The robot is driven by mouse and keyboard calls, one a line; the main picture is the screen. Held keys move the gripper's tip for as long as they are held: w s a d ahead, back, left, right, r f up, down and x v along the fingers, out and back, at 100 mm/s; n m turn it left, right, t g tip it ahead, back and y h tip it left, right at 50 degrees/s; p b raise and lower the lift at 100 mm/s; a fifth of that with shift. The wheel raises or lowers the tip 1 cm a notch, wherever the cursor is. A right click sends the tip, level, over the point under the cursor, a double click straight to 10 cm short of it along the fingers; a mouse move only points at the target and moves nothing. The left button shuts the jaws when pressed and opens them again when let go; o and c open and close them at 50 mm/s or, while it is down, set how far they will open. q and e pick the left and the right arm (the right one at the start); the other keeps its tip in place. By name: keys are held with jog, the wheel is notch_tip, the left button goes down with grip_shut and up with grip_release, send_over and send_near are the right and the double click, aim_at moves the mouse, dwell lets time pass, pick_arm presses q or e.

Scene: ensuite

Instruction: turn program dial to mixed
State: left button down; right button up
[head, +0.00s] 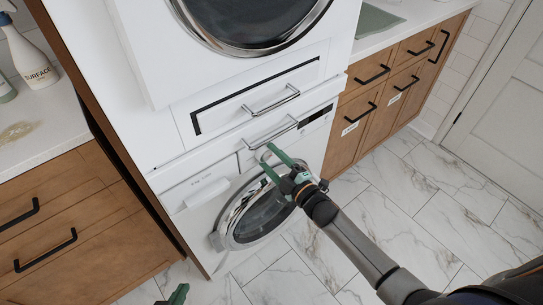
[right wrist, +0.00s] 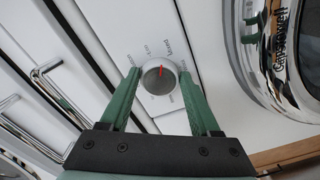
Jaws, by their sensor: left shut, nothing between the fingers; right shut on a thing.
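The program dial (right wrist: 159,78) is a round knob with a grey face, a white rim and a red pointer mark. In the right wrist view the mark points toward the picture top, near a printed label. In the head view my right gripper (head: 270,155) is at the washer (head: 200,225) panel and hides the dial. My left gripper (head: 176,296) shows only partly at the bottom edge, shut and empty.
The washer's round door (head: 258,215) lies just below the panel. Above are a drawer with a metal bar handle (head: 271,100) and a dryer (head: 250,25). Wooden cabinets (head: 375,95) stand on both sides. The marble floor (head: 420,220) at right is clear.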

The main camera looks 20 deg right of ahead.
jog(key=shift+f+m+p, duration=0.1)
jog(key=shift+m+p, duration=0.2)
jog(key=shift+m, duration=1.2)
jog(key=o, duration=1.4)
jog(key=shift+c, duration=0.2)
jog(key=shift+s, duration=0.1)
